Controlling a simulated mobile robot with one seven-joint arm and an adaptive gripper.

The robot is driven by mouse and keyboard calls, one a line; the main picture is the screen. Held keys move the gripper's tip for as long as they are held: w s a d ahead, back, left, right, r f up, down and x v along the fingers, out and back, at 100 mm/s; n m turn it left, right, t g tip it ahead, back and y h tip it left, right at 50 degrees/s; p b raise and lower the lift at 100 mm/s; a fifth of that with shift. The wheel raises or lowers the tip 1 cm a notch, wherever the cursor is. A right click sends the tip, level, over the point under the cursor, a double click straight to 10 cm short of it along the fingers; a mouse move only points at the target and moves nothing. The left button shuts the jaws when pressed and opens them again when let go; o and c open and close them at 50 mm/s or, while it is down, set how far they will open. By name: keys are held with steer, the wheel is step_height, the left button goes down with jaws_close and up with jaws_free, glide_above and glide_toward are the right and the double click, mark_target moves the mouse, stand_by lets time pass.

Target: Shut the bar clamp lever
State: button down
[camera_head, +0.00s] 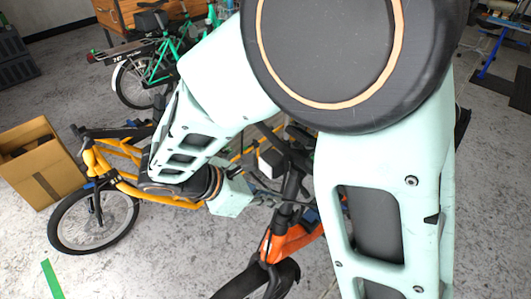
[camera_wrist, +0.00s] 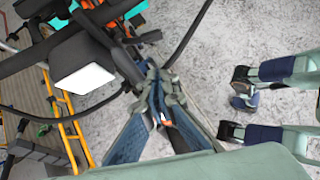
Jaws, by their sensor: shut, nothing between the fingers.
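The orange cargo bike (camera_head: 292,240) stands in front of me in the head view, with its dark upright stem (camera_head: 290,187) and handlebar partly behind my arm. In the wrist view the dark handlebar and stem parts (camera_wrist: 118,55) run from the top left down to my gripper (camera_wrist: 157,85). My gripper's fingers are together at the tips, with nothing held between them. The tips overlap the stem area in the picture; I cannot tell whether they touch it. I cannot make out the bar clamp lever clearly or tell its position. In the head view my arm hides much of this area.
A lamp with a white face (camera_wrist: 85,78) sits left of my fingers, and black cables (camera_wrist: 190,32) loop around them. A yellow cargo bike (camera_head: 125,180) stands at left beside an open cardboard box (camera_head: 42,165). A green bike (camera_head: 155,65) stands behind.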

steer(key=w+d, duration=0.1)
steer(key=w+d+f, duration=0.1)
steer(key=d, duration=0.1)
steer(key=w+d, duration=0.1)
steer(key=shift+d+f+p, duration=0.2)
steer(key=shift+d+p, duration=0.1)
steer(key=shift+d, duration=0.05)
